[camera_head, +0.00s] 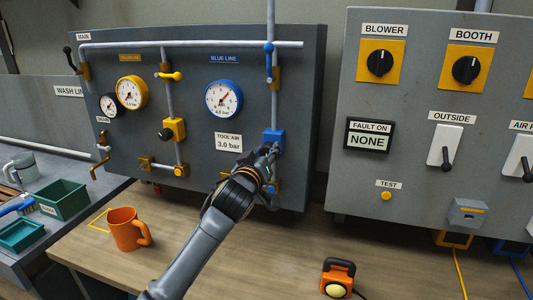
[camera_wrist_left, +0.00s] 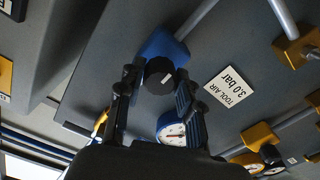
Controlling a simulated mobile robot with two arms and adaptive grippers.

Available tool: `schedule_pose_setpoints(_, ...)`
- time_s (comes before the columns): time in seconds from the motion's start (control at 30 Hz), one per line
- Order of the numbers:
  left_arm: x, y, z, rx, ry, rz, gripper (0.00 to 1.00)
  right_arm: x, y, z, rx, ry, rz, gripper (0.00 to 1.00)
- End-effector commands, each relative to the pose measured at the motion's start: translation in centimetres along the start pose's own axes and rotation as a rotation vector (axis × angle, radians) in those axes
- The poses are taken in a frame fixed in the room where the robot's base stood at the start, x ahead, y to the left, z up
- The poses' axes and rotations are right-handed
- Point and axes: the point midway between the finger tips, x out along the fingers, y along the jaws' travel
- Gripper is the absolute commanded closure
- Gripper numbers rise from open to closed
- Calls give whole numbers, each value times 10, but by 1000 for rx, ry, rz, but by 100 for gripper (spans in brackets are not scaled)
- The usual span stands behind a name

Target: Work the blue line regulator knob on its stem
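The blue line regulator is a blue block (camera_head: 274,136) on the vertical pipe below the blue gauge. Its black round knob (camera_wrist_left: 159,73) shows in the left wrist view, in front of the blue body (camera_wrist_left: 161,44); a small pale mark is on its face. In the head view my gripper hides the knob. My left gripper (camera_head: 268,152) is at the regulator. In the wrist view its two fingers (camera_wrist_left: 158,78) stand apart on either side of the knob, with slim gaps; contact is not clear. The blue gauge (camera_head: 223,99) has a red needle. My right gripper is not in view.
A yellow regulator (camera_head: 173,130) and yellow gauge (camera_head: 132,92) sit left on the panel. A "TOOL AIR 3.0 bar" label (camera_head: 229,142) is beside the blue regulator. An orange mug (camera_head: 124,229) and orange lamp (camera_head: 337,277) stand on the bench. A grey switch panel (camera_head: 410,190) is at right.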

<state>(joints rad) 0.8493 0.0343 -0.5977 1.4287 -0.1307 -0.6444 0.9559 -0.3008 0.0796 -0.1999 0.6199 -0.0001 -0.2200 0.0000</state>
Motion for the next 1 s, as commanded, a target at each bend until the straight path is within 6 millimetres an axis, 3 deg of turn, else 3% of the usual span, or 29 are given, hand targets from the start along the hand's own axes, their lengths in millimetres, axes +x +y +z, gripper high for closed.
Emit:
schedule_pose_setpoints(0.1, 0, 0, 0, 0, 0, 0, 97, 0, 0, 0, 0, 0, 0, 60)
schedule_pose_setpoints(0.7, 9, 0, 0, 0, 0, 0, 97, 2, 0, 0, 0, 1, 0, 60)
schedule_pose_setpoints(0.73, 9, 0, 0, 1, 0, 0, 61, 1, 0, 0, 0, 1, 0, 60)
schedule_pose_setpoints(0.8, 8, 0, 0, 1, 0, 0, 47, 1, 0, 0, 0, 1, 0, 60)
schedule_pose_setpoints(0.87, 8, 0, 0, 1, 0, 0, 39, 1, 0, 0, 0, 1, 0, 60)
schedule_pose_setpoints(1.0, 8, 0, 0, 0, 0, 0, 39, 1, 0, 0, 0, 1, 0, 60)
